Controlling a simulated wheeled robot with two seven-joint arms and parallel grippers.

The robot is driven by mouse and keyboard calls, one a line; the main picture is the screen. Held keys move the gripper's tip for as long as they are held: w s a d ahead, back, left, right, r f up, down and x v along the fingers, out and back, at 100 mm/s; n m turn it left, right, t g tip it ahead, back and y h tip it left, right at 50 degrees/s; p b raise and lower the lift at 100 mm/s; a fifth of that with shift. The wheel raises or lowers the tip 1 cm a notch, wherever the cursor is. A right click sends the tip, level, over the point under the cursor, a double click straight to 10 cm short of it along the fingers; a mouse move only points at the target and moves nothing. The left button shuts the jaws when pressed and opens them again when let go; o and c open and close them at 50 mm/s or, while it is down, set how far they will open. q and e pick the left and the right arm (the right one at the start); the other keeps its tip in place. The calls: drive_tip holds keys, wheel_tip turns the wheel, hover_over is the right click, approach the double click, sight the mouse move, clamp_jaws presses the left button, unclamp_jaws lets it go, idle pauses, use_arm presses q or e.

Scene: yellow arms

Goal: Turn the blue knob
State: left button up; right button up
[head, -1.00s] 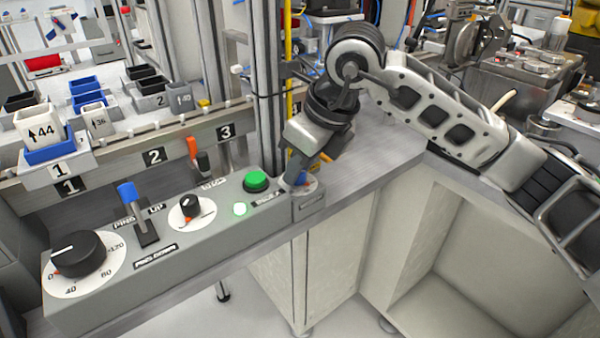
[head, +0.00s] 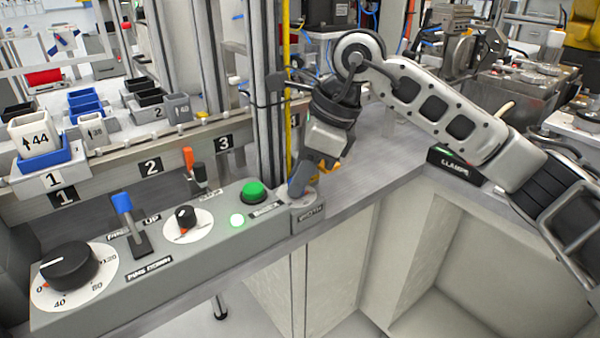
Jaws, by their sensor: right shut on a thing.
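The blue knob (head: 299,181) is at the right end of the grey control box (head: 205,256), on a small round pale dial plate. My right gripper (head: 306,179) reaches down over it from above, shut on the knob. The gripper body and fingers hide part of the knob, so its exact pointing direction cannot be read. My left gripper is not in view.
A yellow vertical pipe (head: 287,60) stands close behind the gripper.

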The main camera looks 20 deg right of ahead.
idle(0.3)
drive_tip(key=o, duration=0.7)
use_arm(q)
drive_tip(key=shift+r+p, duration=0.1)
drive_tip(key=shift+p, duration=0.45)
use_arm(e)
drive_tip(key=v, duration=1.6)
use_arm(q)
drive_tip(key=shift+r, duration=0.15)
